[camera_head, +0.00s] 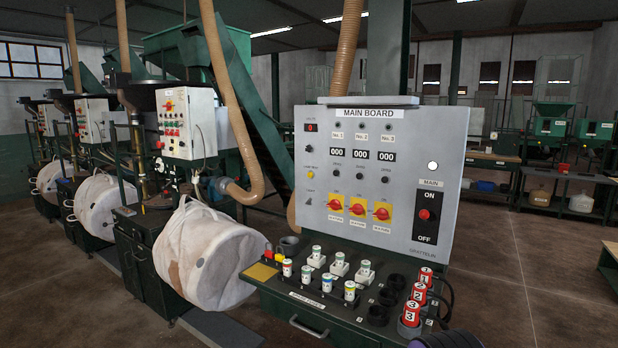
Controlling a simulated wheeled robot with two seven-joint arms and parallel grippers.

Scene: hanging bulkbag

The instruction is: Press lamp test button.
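The main board (454,150) is a grey upright panel in the middle of the head view, titled MAIN BOARD. In its left column, a small yellow button (311,174) sits under a tiny label that seems to read lamp test, though the print is too small to be sure. A dark knob (309,148) is above it and a small switch (308,200) below it. A round white lamp (432,165) at the upper right looks bright.
A dark console (300,312) with a drawer handle juts out below the board, holding several small bottles, dark round holders and red numbered cylinders (411,314). A whitish bulk bag (210,255) hangs to the left. Open floor (530,265) lies to the right.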

